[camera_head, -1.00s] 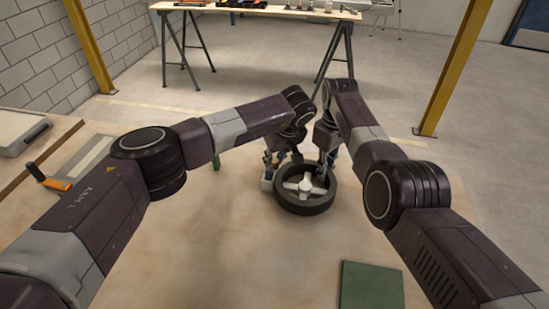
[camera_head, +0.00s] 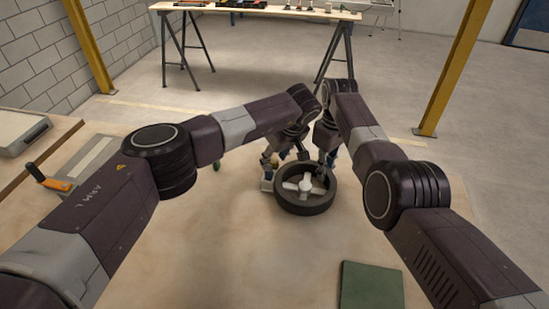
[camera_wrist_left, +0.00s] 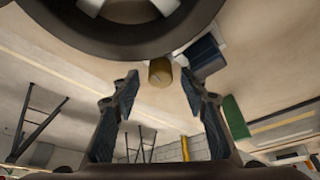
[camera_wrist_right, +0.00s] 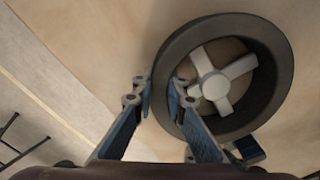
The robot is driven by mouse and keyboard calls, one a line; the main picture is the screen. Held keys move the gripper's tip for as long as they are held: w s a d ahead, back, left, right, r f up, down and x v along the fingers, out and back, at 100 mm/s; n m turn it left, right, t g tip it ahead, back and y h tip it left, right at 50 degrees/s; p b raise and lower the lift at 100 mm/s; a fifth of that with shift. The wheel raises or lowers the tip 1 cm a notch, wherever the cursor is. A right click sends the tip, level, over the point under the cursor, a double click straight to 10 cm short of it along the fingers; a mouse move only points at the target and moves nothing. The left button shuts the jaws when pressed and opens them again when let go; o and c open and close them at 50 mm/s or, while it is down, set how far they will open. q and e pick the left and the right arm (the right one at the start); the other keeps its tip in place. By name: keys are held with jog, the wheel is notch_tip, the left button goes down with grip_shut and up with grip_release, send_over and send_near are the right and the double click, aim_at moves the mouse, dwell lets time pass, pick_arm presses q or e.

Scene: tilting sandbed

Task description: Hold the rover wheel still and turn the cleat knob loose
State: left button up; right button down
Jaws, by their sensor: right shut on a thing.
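The rover wheel (camera_head: 304,208), a dark tyre with pale spokes, lies on the sandy bed. It also shows in the left wrist view (camera_wrist_left: 115,40) and right wrist view (camera_wrist_right: 270,110). My right gripper (camera_head: 323,170) is shut on the wheel's rim, one finger inside and one outside in the right wrist view (camera_wrist_right: 162,92). A brass-coloured cleat knob (camera_wrist_left: 160,73) projects beside a dark blue block (camera_wrist_left: 203,58) near the tyre. My left gripper (camera_wrist_left: 159,86) is open, with the knob between and slightly beyond its fingertips. In the head view, my left gripper (camera_head: 289,156) is partly hidden.
A green square plate (camera_head: 371,287) lies at the front right of the bed. A trestle table (camera_head: 255,11) stands at the back. The bed's front middle is clear.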

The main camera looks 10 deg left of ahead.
pick_arm(q)
jog(key=shift+a+m, duration=0.1)
jog(key=shift+m, duration=0.6)
jog(key=v, duration=1.2)
jog(key=x, duration=1.2)
jog(key=shift+s+f, duration=0.1)
jog(key=shift+s, duration=0.1)
jog(key=shift+s+m+t+h, duration=0.1)
jog(key=shift+m+t+h, duration=0.3)
jog(key=shift+m, duration=0.8)
jog(key=shift+r+m+h, duration=0.3)
jog(key=shift+r+m, duration=0.1)
jog(key=shift+r, duration=0.05)
jog(key=v, duration=1.1)
jog(key=shift+s+r, duration=0.2)
jog(key=shift+w+f, duration=0.15)
jog(key=shift+w, duration=0.05)
jog(key=x, duration=1.2)
jog(key=shift+f, duration=0.1)
